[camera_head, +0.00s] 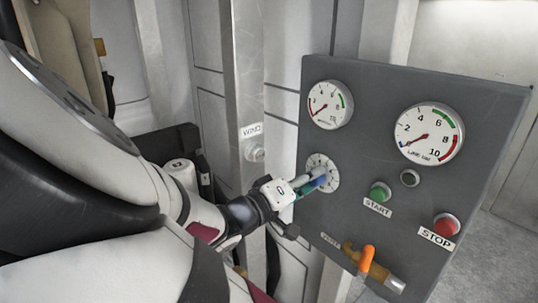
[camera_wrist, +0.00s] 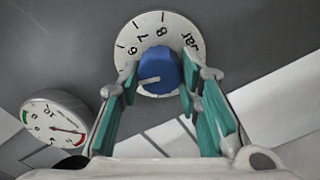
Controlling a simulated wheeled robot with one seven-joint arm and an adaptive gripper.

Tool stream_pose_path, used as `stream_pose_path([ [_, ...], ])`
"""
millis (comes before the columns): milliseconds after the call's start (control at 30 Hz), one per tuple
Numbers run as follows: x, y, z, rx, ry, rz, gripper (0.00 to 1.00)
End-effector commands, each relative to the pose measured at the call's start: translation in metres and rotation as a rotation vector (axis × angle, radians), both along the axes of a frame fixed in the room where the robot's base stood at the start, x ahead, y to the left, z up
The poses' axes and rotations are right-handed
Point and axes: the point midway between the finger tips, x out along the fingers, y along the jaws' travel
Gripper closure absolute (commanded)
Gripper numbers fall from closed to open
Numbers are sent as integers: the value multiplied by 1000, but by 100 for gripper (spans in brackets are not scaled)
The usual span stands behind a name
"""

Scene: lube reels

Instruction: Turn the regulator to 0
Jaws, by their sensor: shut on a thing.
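The regulator is a blue knob (camera_wrist: 158,68) on a round white numbered dial (camera_wrist: 160,22) on the grey panel. A white pointer line on the knob points to the left in the wrist view, and the part of the dial it faces is partly hidden by a finger. My gripper (camera_wrist: 160,74) is shut on the knob, with one teal-padded finger on each side. In the head view my gripper (camera_head: 312,184) reaches the knob from the left and covers part of the dial (camera_head: 320,161).
The panel (camera_head: 375,100) carries two gauges (camera_head: 330,104) (camera_head: 429,133), a green START button (camera_head: 380,192), a red STOP button (camera_head: 446,224) and an orange-handled valve (camera_head: 367,258) below. A WIND-labelled post (camera_head: 250,90) stands to the left.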

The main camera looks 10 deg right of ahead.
Motion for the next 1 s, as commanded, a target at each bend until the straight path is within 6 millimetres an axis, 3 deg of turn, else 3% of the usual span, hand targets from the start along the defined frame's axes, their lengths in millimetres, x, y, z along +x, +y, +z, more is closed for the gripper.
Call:
stream_pose_path([
  [367, -1, 0, 2, -59, 88, -2, 96],
  [1000, -1, 0, 0, -383, 562, -1, 96],
])
